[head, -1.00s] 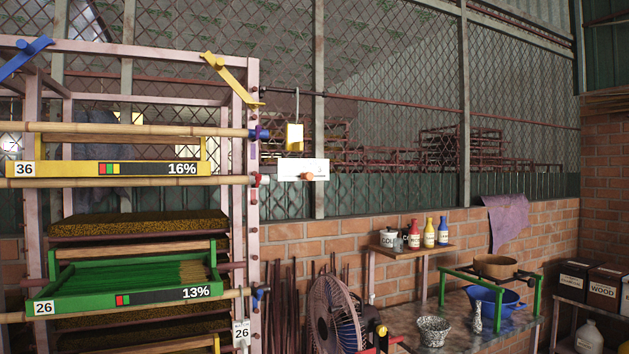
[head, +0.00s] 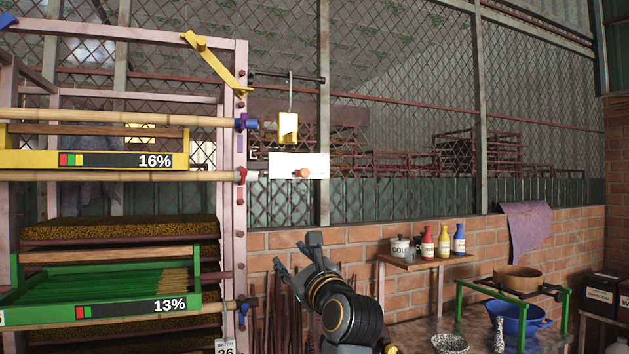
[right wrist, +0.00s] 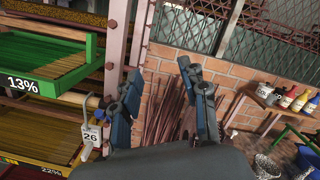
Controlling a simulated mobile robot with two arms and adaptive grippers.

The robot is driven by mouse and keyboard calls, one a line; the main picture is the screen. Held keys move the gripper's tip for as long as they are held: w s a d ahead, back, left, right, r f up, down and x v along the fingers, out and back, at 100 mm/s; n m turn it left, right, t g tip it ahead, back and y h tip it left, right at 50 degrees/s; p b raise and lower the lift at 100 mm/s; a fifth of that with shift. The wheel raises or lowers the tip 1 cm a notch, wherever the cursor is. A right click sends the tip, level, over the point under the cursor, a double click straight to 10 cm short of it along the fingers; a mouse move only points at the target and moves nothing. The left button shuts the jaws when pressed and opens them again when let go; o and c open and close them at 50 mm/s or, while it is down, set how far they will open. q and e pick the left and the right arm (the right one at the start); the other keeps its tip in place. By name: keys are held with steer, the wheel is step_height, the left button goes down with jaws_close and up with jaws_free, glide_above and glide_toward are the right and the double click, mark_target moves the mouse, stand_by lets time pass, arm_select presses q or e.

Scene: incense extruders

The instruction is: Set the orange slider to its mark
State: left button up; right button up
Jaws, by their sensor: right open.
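The orange slider (head: 301,173) is a small orange knob on a white plate (head: 284,160) beside the rack's right post. The plate's markings are too faint to read in the head view now. My right gripper (head: 294,258) is raised below the plate and clearly apart from it. In the right wrist view my right gripper (right wrist: 162,105) shows two dark fingers spread apart with nothing between them. The slider does not show in the right wrist view. My left gripper is in neither view.
A pink rack (head: 237,215) with a green tray (head: 110,300) and a yellow tray (head: 90,160) stands at left. A yellow tag (head: 289,124) hangs above the plate. Bottles (head: 443,240) stand on a shelf at right.

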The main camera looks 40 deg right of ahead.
mark_target(306, 173)
steer(key=s+d+r+m+t+h, duration=0.1)
steer(key=s+d+r+m, duration=0.1)
steer(key=s+r+m, duration=0.3)
steer(key=s+d+r+m+t+h, duration=0.1)
steer(key=s+d+r+m, duration=0.1)
steer(key=r, duration=0.5)
steer(key=p+x, duration=0.5)
steer(key=x, duration=0.7)
steer(key=shift+w+a+r, duration=0.1)
steer(key=shift+a+r, duration=0.05)
steer(key=shift+a, duration=0.05)
steer(key=shift+w+d+r+t, duration=0.1)
steer(key=shift+w+d+t, duration=0.15)
steer(key=shift+w, duration=0.3)
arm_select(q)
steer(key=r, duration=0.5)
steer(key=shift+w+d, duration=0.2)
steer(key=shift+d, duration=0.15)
arm_select(e)
steer(key=shift+a, duration=0.1)
steer(key=shift+c, duration=0.5)
jaws_close()
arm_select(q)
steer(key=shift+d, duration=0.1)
